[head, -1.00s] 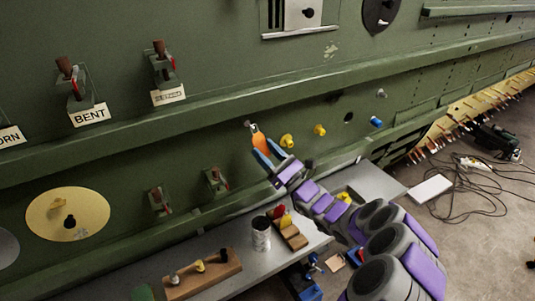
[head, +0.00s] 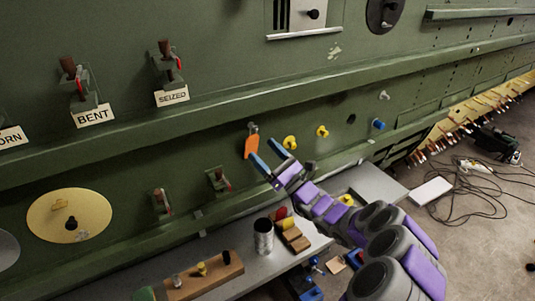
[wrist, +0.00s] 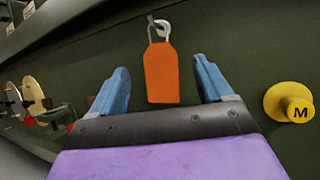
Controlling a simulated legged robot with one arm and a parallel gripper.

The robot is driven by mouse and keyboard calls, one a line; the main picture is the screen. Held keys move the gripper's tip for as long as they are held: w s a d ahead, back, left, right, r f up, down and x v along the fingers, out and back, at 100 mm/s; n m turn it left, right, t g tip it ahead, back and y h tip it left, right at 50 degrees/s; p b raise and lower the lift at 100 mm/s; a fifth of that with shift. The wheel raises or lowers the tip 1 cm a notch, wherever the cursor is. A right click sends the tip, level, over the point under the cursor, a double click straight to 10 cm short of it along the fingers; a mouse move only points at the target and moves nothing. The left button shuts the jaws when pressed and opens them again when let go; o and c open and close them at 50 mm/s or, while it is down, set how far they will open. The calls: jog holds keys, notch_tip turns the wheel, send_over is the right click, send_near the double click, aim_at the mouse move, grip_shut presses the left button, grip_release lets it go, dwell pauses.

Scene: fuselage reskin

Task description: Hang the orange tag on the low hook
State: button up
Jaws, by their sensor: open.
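The orange tag (head: 251,147) hangs against the green fuselage panel, below the long ledge. In the wrist view the tag (wrist: 161,73) hangs straight down from a small metal hook (wrist: 158,27), with its top loop around the hook. My gripper (head: 266,158) is open, with its blue fingers spread. It is just to the right of and below the tag in the head view. In the wrist view the fingers of my gripper (wrist: 161,85) stand on either side of the tag's lower part, with a gap on both sides; neither touches it.
Yellow knobs (head: 290,142) (head: 322,131) and a blue knob (head: 378,125) stick out to the right of the tag. A knob marked M (wrist: 289,102) is right of my gripper. A grey bench (head: 215,262) with a can (head: 263,237) and wooden blocks stands below.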

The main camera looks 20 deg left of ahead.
jog(key=shift+a, duration=0.3)
jog(key=v, duration=1.8)
jog(key=s+a+r+n+g+b, duration=0.1)
jog(key=s+a+r+n+g, duration=0.5)
jog(key=s+r+n+g, duration=0.55)
jog(key=s+d+f+n+g+h+b, duration=0.1)
jog(key=s+f+n+g+h, duration=0.25)
jog(key=s, duration=0.55)
jog(key=s+d+n+g+h+b, duration=0.2)
jog(key=s+n+h, duration=0.3)
jog(key=s+h, duration=0.3)
jog(key=s+d+f+t+h+b, duration=0.1)
jog(key=s+d+f+t+h, duration=0.1)
jog(key=d, duration=0.6)
jog(key=s+d+f+n+t+h, duration=0.1)
jog(key=s+d+f+h, duration=0.3)
jog(key=d, duration=0.5)
jog(key=s+d+f+t+h+b, duration=0.1)
jog(key=s+d+f+t+h, duration=0.3)
jog(key=d, duration=0.4)
jog(key=shift+d+n+h+b, duration=0.2)
jog(key=shift+n+h+b, duration=0.15)
jog(key=shift+n+h, duration=0.1)
